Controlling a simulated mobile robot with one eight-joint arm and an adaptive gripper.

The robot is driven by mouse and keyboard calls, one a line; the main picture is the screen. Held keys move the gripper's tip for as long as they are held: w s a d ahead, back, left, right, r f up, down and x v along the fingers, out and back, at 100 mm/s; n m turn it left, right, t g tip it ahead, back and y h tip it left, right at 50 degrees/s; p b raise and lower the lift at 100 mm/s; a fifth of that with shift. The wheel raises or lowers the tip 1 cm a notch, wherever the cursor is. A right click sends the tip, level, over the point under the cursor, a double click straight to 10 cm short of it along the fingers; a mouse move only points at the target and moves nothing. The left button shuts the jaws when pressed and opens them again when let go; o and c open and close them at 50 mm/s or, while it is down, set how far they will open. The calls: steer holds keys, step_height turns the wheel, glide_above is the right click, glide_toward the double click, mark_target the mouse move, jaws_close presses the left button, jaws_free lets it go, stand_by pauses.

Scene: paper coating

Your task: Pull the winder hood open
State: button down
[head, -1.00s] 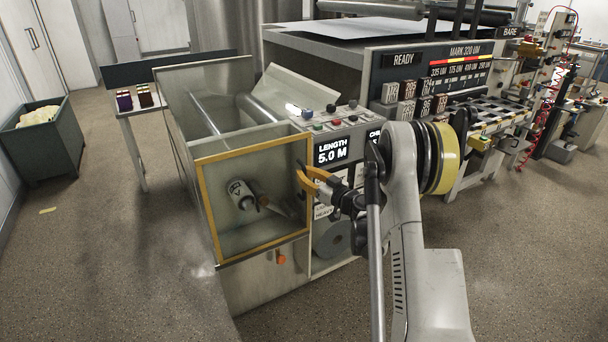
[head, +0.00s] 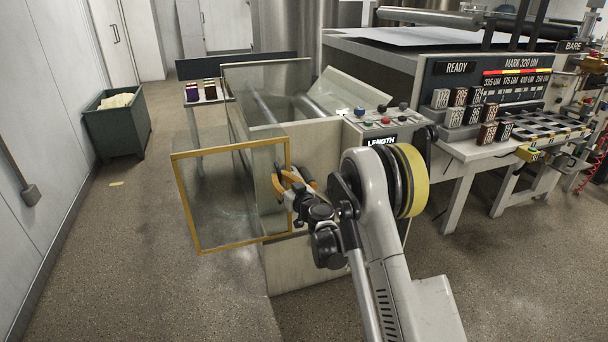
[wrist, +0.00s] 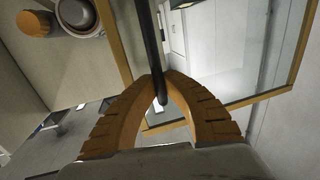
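The winder hood (head: 230,148) is a clear panel in a yellow-orange frame. In the head view it stands out from the winder (head: 330,160), reaching left past the winder's front corner. My gripper (head: 281,180) is at the frame's right edge. In the wrist view, the orange fingers of my gripper (wrist: 164,78) close in on a dark bar handle (wrist: 152,45), one on each side. The hood frame (wrist: 222,108) spreads out beyond them. The exact finger contact is partly hidden by the handle.
A small table with dark and coloured blocks (head: 200,92) stands behind the hood. A green bin (head: 116,130) is at the left wall. Floor (head: 130,240) left of and before the hood is clear. The coating machine (head: 470,75) stands at right.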

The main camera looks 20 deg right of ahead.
steer(key=a, duration=0.5)
steer(key=shift+s+a, duration=0.15)
steer(key=shift+a, duration=0.25)
steer(key=c, duration=1.5)
jaws_free()
steer(key=shift+o, duration=0.2)
steer(key=v, duration=1.2)
